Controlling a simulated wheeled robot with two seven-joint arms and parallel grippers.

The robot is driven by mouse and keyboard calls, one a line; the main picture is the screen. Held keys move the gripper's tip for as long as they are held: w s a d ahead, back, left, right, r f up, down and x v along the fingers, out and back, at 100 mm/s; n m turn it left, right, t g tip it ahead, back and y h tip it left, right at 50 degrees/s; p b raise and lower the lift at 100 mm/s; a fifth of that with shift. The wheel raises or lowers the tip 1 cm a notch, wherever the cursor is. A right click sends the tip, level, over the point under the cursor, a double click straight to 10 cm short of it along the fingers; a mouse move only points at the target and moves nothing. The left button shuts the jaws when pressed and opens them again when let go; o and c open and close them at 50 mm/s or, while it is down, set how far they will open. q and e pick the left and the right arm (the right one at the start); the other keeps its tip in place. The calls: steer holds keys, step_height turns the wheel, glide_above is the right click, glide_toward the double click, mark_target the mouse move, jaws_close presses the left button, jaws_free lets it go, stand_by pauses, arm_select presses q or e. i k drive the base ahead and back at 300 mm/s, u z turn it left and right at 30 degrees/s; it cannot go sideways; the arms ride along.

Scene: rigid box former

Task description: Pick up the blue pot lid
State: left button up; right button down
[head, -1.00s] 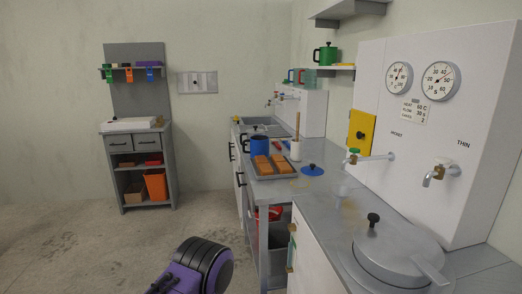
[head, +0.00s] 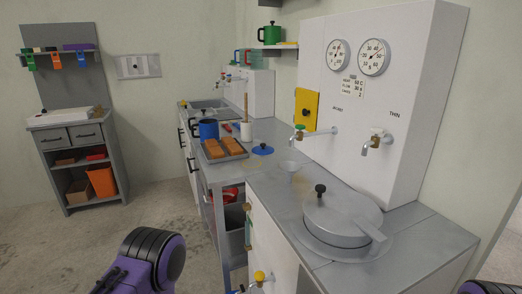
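The blue pot lid (head: 262,151) is a flat blue disc with a small dark knob. It lies on the grey counter, just right of a tray of orange-brown blocks. A blue pot (head: 208,130) stands behind that tray, to the left of the lid. Neither of my grippers shows in the head view. A purple and black part of my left arm is at the bottom left, well short of the lid, and a sliver of purple shows at the bottom right corner.
The tray (head: 236,155) sits beside the lid. Nearer, a large grey pan with a lid (head: 342,213) rests on the counter (head: 281,199). A white panel (head: 385,95) with gauges and taps rises behind. The floor (head: 85,240) at left is open.

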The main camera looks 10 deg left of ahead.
mark_target(263, 149)
steer(key=u, duration=2)
steer(key=i, duration=4.5)
steer(key=z, duration=3.75)
